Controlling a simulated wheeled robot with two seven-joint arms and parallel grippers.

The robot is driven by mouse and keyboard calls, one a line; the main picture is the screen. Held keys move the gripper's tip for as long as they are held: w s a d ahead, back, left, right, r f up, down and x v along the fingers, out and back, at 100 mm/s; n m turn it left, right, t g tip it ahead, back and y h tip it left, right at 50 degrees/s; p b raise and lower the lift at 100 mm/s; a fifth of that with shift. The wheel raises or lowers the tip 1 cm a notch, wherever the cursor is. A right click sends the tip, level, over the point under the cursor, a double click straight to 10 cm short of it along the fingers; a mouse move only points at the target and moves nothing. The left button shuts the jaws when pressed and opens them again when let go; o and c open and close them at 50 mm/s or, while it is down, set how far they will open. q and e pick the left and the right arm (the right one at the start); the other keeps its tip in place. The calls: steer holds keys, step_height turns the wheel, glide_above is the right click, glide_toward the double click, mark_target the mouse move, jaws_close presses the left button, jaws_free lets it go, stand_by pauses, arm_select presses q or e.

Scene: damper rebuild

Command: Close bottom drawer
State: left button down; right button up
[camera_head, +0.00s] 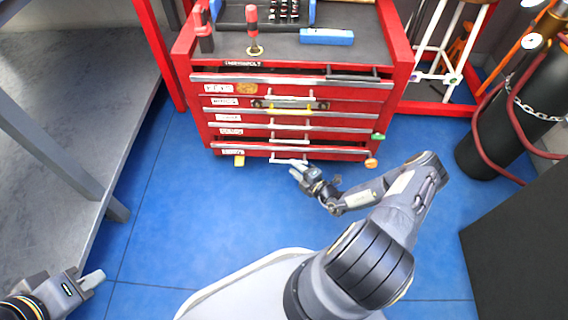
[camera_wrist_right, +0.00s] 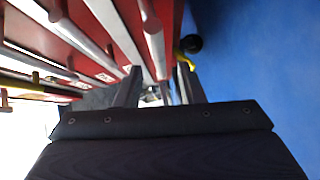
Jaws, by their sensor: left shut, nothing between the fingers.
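The red tool chest (camera_head: 183,60) stands at the back with several drawers. Its bottom drawer (camera_head: 335,153) is the lowest front, with a pale bar handle (camera_head: 284,161). My left gripper (camera_head: 96,279) is shut and empty at the lower left.
A grey workbench (camera_head: 75,75) stands on the left. A dark gas cylinder (camera_head: 505,125) with a chain and a red hose stands at the right. A red screwdriver (camera_head: 253,30) and a blue box (camera_head: 327,37) are on the chest top.

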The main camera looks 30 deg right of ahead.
mark_target(286, 161)
steer(key=b+x, duration=0.1)
steer(key=x, duration=0.4)
steer(key=shift+w+b, duration=0.1)
steer(key=shift+b, duration=0.2)
jaws_close()
